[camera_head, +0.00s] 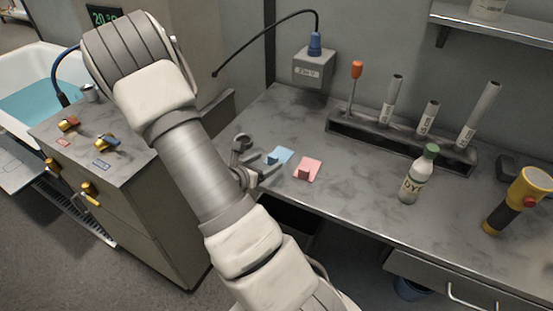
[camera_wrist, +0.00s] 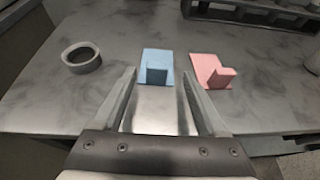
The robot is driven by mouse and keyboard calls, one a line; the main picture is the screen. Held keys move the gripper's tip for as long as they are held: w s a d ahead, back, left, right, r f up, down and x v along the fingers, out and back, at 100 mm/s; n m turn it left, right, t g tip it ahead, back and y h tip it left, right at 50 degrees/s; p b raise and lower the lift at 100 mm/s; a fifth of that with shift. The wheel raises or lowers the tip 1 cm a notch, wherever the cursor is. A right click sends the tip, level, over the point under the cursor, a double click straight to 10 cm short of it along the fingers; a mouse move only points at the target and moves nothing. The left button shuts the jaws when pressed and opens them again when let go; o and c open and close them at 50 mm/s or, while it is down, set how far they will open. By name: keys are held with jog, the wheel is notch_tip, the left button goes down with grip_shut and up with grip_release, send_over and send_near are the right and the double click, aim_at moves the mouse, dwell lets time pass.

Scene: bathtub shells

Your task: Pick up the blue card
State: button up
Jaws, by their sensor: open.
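The blue card (camera_head: 281,156) lies flat on the grey worktop in the head view, with a small blue block standing on it. In the wrist view the blue card (camera_wrist: 157,58) is ahead of the fingers, roughly in line with the gap between them. My gripper (camera_wrist: 160,80) is open and empty, with its two fingers apart on either side of the gap. In the head view my gripper (camera_head: 262,178) is beside the blue card, at its lower left. Whether the fingers touch the worktop cannot be told.
A pink card (camera_head: 308,168) with a block lies just right of the blue one. A grey ring-shaped object (camera_wrist: 82,57) stands to the left. A rack (camera_head: 400,138) with tubes, a DYE bottle (camera_head: 415,180) and a yellow torch (camera_head: 518,200) are further right.

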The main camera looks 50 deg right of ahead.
aim_at(271, 158)
jog(key=shift+w+x, duration=0.1)
jog(key=shift+x, duration=1.25)
jog(key=shift+w+x, duration=0.15)
jog(key=shift+x, duration=1.25)
jog(key=shift+a, duration=0.15)
grip_shut()
